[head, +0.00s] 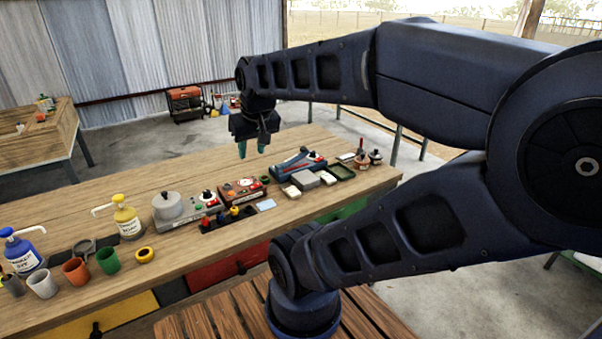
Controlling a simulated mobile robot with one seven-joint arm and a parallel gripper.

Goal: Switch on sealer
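A blue device with a long dark lever arm (292,163), which looks like the sealer, lies on the wooden workbench right of the middle. A red and white part with a dark knob (315,156) is at its right end; the knob's setting is too small to tell. My gripper (252,150) points down above the back of the bench, to the left of the blue device and apart from it. Its two teal fingertips are spread with nothing between them.
Left of the blue device stand a red-brown box with a knob (242,190) and a grey device with a round lid (172,208). Small pale blocks (305,179) and a dark green tray (341,173) lie nearby. Pump bottles (126,220) and cups (75,271) stand left. The bench's back strip is clear.

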